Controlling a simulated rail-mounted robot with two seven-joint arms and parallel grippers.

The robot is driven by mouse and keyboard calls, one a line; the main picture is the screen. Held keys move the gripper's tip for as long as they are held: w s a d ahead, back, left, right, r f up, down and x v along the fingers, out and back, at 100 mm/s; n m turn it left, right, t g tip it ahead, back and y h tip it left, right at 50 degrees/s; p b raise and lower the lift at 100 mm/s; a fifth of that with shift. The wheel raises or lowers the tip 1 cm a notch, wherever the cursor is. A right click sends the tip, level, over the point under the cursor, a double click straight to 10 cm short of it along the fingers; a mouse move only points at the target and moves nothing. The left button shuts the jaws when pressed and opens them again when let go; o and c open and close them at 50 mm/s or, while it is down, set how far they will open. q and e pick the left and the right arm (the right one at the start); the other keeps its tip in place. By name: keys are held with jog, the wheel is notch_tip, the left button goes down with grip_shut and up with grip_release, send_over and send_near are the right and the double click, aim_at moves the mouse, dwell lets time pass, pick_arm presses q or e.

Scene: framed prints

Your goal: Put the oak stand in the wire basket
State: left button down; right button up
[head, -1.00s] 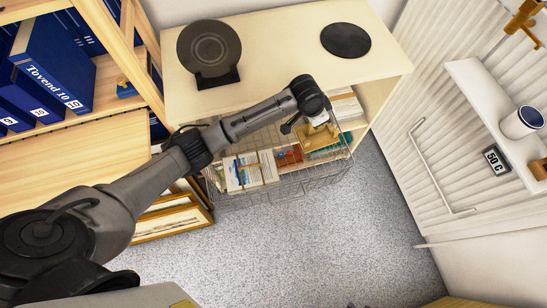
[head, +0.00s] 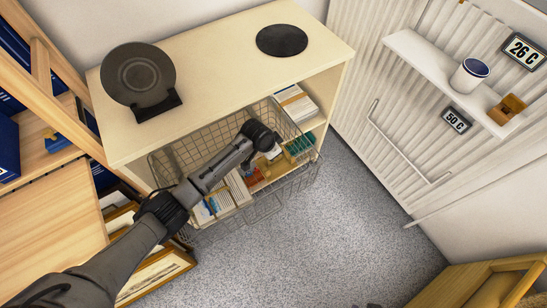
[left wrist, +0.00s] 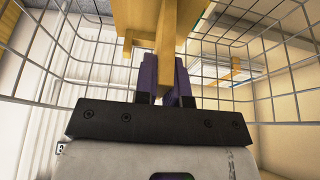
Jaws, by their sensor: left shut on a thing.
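The oak stand (left wrist: 165,28), a light-brown wooden piece, fills the top middle of the left wrist view. My left gripper (left wrist: 166,80) is shut on its narrow bar with purple-lined fingers. The wire basket (head: 272,206) sits at the open front of the cream cabinet in the head view. In the left wrist view its mesh (left wrist: 268,60) rises on both sides of the gripper and stand, so they are within its walls. In the head view my left wrist is over the basket and hides most of the stand. My right gripper is not in view.
Books (head: 218,204) and other small items lie in the basket area. The cream cabinet (head: 220,75) carries a dark plate on a stand (head: 140,80) and a black disc (head: 282,40). A wall shelf (head: 440,67) holds a mug (head: 469,75) and a brown stand (head: 507,109).

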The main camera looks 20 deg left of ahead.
pick_arm(q)
notch_tip(320, 180, down, 4)
jog(key=shift+f+b, duration=0.1)
jog(key=shift+b, duration=0.9)
jog(key=c, duration=1.2)
grip_release()
jog(key=shift+f, duration=0.1)
